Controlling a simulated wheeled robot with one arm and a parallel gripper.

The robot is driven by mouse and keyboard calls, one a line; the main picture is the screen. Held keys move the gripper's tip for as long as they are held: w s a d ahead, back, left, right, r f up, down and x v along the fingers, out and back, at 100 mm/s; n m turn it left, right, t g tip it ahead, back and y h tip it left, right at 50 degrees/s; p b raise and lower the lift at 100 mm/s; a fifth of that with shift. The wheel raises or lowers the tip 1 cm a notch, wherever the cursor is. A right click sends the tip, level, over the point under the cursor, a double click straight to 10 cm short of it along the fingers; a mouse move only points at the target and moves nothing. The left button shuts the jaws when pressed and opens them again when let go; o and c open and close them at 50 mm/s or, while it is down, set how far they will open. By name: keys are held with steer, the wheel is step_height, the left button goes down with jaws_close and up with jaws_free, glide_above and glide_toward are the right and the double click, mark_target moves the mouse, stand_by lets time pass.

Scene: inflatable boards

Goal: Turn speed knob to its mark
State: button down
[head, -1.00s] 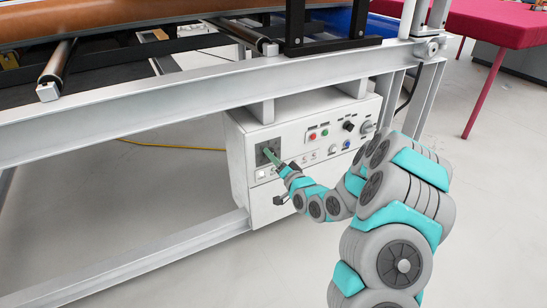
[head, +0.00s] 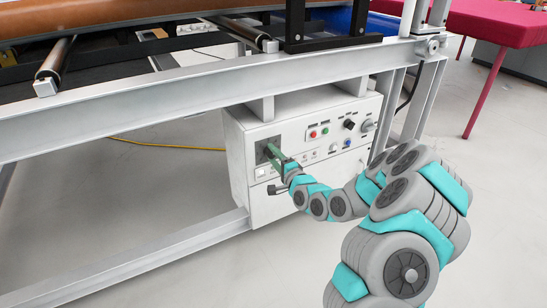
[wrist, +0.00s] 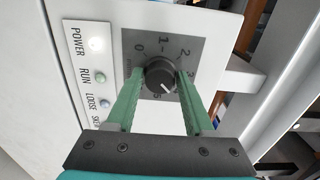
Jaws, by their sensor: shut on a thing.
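The speed knob (wrist: 160,77) is round and black with a white pointer line, on a dark grey dial plate (wrist: 150,45) marked with numbers. In the wrist view its pointer slants to the lower right, past the 3; I cannot tell which mark it meets. My gripper (wrist: 159,82) has its green fingers on both sides of the knob and is shut on it. In the head view my gripper (head: 269,151) reaches the dial plate at the left of the control box (head: 238,165); there the knob is mostly hidden.
Lamps and buttons labelled POWER and RUN (wrist: 100,77) lie left of the dial in the wrist view. A grey frame beam (head: 130,110) runs above the box.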

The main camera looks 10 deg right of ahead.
steer(key=shift+f, duration=0.1)
stand_by(0.3)
steer(key=shift+c, duration=1.4)
jaws_free()
steer(key=v, duration=0.7)
steer(key=shift+s, duration=0.35)
